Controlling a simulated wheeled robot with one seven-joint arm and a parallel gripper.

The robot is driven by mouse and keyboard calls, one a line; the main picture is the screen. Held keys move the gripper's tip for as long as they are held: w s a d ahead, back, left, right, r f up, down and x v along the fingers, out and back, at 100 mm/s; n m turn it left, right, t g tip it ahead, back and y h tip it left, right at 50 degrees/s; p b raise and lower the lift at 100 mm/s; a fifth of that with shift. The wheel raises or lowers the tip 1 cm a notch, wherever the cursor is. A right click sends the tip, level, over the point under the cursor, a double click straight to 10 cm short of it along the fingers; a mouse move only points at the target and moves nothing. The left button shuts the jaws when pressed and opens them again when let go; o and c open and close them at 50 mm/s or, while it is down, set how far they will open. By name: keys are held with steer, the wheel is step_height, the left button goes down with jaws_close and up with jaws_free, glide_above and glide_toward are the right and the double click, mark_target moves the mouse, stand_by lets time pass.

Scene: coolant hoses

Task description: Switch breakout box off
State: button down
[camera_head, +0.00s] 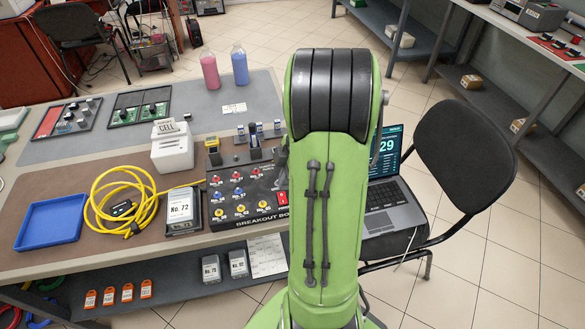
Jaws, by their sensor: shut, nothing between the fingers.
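The breakout box (243,209) is a black box near the front edge of the table. Its face has rows of red, blue and yellow sockets and the printed name along the front. A yellow-topped part (213,146) and a black part (254,154) stand at its back edge. Only a dark grey sliver of my gripper (279,168) shows at the arm's left edge, close to the box's right side. It is shut, and I cannot tell whether it touches the box.
A white cell block (172,150), a grey No. 72 block (181,208), a coiled yellow cable (96,199) and a blue tray (51,222) lie left of the box. Pink (209,71) and blue (239,66) bottles stand behind. A laptop (392,205) and black chair (462,150) are right.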

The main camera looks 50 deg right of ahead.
mark_target(282, 195)
steer(key=shift+w+d+f+b, duration=0.1)
steer(key=shift+f+b, duration=0.1)
steer(key=shift+f, duration=0.7)
steer(key=shift+w+d+f+b, duration=0.1)
steer(key=shift+f+b, duration=0.05)
steer(key=shift+f, duration=0.7)
